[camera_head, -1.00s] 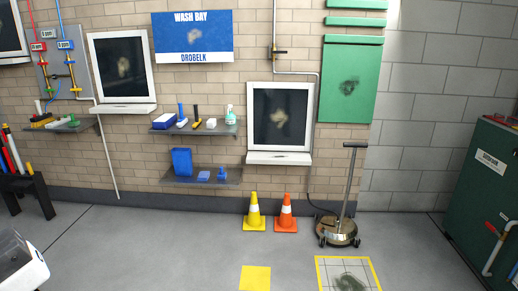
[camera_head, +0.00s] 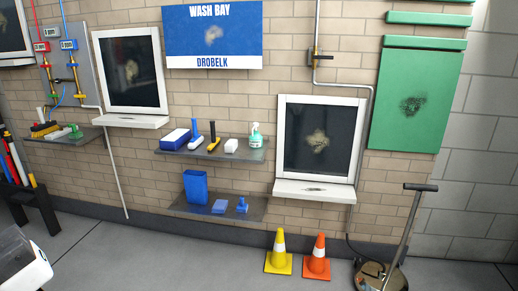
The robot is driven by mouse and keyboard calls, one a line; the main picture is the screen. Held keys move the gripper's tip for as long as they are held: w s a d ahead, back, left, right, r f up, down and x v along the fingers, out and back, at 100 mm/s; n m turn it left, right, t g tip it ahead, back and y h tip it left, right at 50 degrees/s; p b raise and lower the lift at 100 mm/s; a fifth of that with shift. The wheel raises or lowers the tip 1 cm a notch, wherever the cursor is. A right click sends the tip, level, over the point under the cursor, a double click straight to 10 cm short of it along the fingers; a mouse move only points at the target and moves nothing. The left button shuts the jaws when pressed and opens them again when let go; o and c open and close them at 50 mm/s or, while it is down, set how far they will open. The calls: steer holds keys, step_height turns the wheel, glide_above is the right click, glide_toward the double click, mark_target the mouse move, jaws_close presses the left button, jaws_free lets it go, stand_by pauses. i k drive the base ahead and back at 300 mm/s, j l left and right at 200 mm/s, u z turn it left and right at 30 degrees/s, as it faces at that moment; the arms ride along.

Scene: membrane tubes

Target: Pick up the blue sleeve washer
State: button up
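A blue tool with an upright handle and a wider blue foot (camera_head: 195,136), which looks like the blue sleeve washer, stands on the upper grey wall shelf (camera_head: 250,154). A blue and white block (camera_head: 174,139) is close on its left. A black and yellow tool (camera_head: 213,138) of similar shape is close on its right. My gripper is not in view. A white and dark part of my own body shows at the lower left edge, well apart from the shelf.
The upper shelf also holds a white block (camera_head: 231,146) and a spray bottle (camera_head: 255,135). The lower shelf (camera_head: 255,213) bears several blue items. A yellow cone (camera_head: 279,254), an orange cone (camera_head: 317,258) and a wheeled floor machine (camera_head: 381,275) stand right. Floor below the shelves is clear.

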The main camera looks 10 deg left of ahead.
mark_target(194, 142)
steer(key=i+j+u, duration=0.1)
steer(key=i, duration=0.5)
steer(key=i+j+u, duration=0.1)
steer(key=i, duration=0.5)
steer(key=i+j+z, duration=0.1)
steer(key=i+j, duration=0.3)
steer(key=j, duration=0.25)
steer(key=i+j+z, duration=0.15)
steer(key=i+j, duration=0.15)
steer(key=j, duration=0.25)
steer(key=i+j, duration=0.15)
steer(key=j, duration=0.25)
steer(key=i+j+z, duration=0.1)
steer(key=j, duration=0.3)
steer(key=i+j, duration=0.35)
steer(key=i, duration=0.1)
